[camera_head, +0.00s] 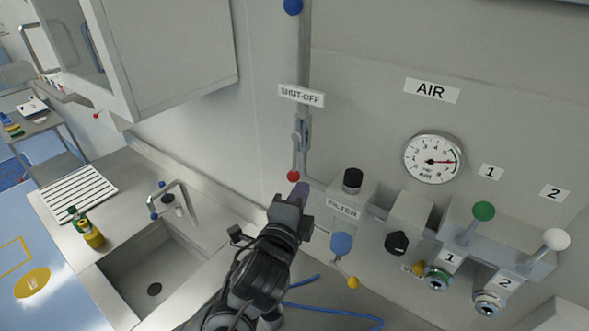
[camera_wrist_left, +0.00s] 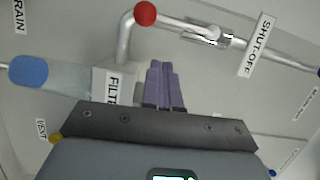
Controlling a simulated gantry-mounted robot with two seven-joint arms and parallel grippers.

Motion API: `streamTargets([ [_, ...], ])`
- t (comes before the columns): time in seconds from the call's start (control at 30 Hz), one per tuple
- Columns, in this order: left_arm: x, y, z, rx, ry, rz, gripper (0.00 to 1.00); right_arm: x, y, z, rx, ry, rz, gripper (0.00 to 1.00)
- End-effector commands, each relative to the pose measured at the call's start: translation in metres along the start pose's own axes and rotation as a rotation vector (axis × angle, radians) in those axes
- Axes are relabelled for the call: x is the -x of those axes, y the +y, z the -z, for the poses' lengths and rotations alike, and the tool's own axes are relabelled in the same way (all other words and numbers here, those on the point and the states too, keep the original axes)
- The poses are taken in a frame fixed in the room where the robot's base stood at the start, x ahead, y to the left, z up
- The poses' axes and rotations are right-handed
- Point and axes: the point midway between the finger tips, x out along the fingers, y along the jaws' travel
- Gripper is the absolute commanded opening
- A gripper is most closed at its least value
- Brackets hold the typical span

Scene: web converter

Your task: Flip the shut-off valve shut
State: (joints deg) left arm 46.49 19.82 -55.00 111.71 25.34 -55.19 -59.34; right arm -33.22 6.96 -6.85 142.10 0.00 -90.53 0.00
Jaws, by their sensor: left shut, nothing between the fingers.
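The shut-off valve (camera_head: 301,136) sits on a vertical grey pipe on the wall, just under the SHUT-OFF label (camera_head: 301,95). Its lever hangs down roughly along the pipe and ends in a red ball (camera_head: 293,176). In the left wrist view the red ball (camera_wrist_left: 145,14) is at the top, with the valve body (camera_wrist_left: 212,36) to its right. My left gripper (camera_head: 301,191) is shut and empty, its purple fingertips just below and right of the ball in the head view. The fingers (camera_wrist_left: 164,86) also show in the left wrist view, apart from the ball. My right gripper is not seen.
Right of the valve are the FILTER unit (camera_head: 352,192), a blue bowl or knob (camera_head: 341,243), a black regulator knob (camera_head: 397,243), the AIR gauge (camera_head: 434,160) and green (camera_head: 484,211) and white (camera_head: 556,239) levers. A sink (camera_head: 155,265) lies lower left; a cabinet (camera_head: 170,50) hangs upper left.

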Motion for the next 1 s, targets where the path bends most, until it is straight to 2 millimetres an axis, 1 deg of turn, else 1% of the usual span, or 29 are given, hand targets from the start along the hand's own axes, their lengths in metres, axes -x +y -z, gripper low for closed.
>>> streamTargets([
  [0.03, -0.010, -0.003, 0.000, 0.001, -0.002, -0.001, 0.00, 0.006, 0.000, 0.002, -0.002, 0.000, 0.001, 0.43],
  [0.13, -0.027, -0.003, 0.000, 0.001, -0.002, -0.001, 0.00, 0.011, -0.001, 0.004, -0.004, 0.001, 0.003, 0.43],
  [0.2, -0.034, -0.003, -0.009, -0.001, -0.005, -0.001, 0.00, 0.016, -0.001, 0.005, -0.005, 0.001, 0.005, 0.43],
  [0.4, -0.048, -0.002, -0.023, 0.001, -0.002, 0.000, 0.00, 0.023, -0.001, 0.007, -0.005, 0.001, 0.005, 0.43],
  [0.6, -0.053, 0.000, -0.028, 0.000, 0.001, 0.001, 0.00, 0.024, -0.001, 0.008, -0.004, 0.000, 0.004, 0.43],
  [1.0, -0.054, 0.000, -0.030, -0.003, -0.002, 0.002, 0.00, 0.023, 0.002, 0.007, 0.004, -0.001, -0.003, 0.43],
])
